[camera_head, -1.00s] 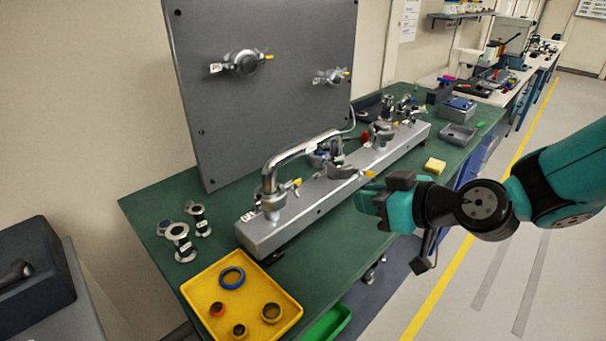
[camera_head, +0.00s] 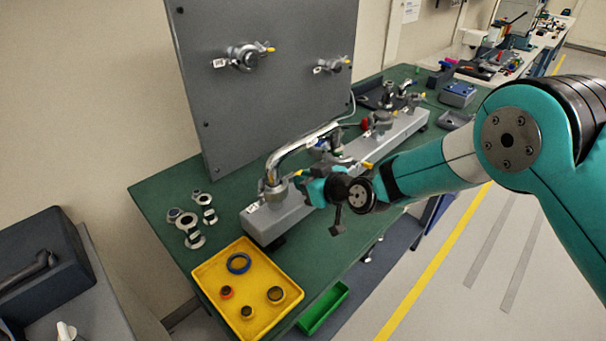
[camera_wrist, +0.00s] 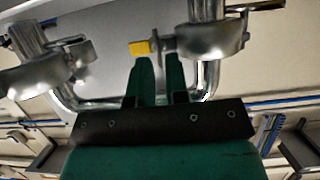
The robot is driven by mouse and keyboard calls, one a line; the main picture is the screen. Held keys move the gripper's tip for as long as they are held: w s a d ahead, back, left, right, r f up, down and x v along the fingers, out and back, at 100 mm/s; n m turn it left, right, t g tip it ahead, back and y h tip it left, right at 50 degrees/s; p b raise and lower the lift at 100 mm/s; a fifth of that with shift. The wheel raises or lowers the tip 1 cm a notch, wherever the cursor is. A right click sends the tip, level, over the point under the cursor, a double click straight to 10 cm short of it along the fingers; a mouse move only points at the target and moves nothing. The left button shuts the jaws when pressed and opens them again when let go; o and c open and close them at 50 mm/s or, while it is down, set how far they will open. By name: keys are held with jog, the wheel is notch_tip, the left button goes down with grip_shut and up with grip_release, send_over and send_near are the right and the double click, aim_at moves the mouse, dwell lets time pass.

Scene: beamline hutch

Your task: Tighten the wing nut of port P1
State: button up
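A grey manifold bar (camera_head: 335,180) lies on the green bench and carries several clamped ports. At its near left end a clamp (camera_head: 272,190) joins a bent metal pipe (camera_head: 290,150) to a port, with a yellow-tipped wing nut (camera_head: 298,173) on its right side. Port labels are too small to read. My gripper (camera_head: 305,185) is just right of this clamp. A yellow tip (camera_wrist: 139,48) and grey clamp hardware (camera_wrist: 205,42) show just beyond the fingertips; contact cannot be told.
A yellow tray (camera_head: 207,270) with several rings stands at the front left, with loose flanged fittings (camera_head: 188,225) behind it. A grey upright panel (camera_head: 265,100) rises behind the manifold. A second clamp with a yellow tip (camera_head: 367,165) is close to my wrist. A green bin (camera_head: 325,308) is below.

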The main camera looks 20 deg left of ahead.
jog(key=shift+w+a+f, duration=0.2)
jog(key=shift+a+f, duration=0.05)
jog(key=shift+a, duration=0.15)
grip_shut()
